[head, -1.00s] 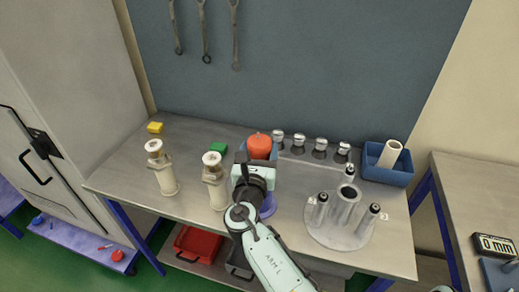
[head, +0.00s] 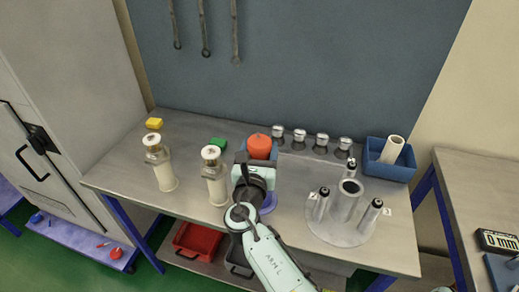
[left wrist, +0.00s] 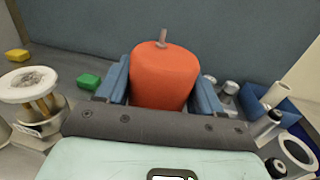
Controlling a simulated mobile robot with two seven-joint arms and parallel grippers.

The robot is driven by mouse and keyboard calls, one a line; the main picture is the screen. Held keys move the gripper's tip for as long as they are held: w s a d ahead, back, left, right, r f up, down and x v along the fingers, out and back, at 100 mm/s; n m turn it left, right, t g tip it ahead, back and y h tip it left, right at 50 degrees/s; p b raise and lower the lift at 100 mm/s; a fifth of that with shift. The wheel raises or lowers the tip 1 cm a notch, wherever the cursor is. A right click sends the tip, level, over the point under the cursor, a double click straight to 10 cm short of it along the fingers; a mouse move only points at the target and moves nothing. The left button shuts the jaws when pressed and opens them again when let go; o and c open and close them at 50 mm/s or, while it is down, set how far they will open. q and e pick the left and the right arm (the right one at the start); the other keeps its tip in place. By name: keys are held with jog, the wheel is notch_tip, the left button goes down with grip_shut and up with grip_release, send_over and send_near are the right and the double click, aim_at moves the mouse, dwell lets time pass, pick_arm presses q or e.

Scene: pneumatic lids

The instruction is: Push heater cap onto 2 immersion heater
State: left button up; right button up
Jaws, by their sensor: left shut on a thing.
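The orange-red heater cap (head: 258,146), with a short grey stub on top, is between the blue fingers of my left gripper (head: 259,154), which is shut on it. In the left wrist view the cap (left wrist: 165,75) is upright between both fingers, its underside hidden. Two cream immersion heaters stand left of the gripper: one farther left (head: 162,170) and one nearer (head: 216,185). The left wrist view shows one heater's white round top (left wrist: 28,84) with brass rods below it, apart from the gripper. I cannot read which heater is number 2. My right gripper is out of view.
A round grey stand (head: 335,232) with upright cylinders is on the bench at right. Several silver-topped pieces (head: 299,136) line the back. A blue bin (head: 390,172) holds a cream tube. Green (head: 218,143) and yellow (head: 153,124) blocks lie behind the heaters.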

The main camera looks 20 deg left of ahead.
pick_arm(q)
jog(key=shift+f+b, duration=0.6)
jog(key=shift+f, duration=0.1)
jog(key=o, duration=1.1)
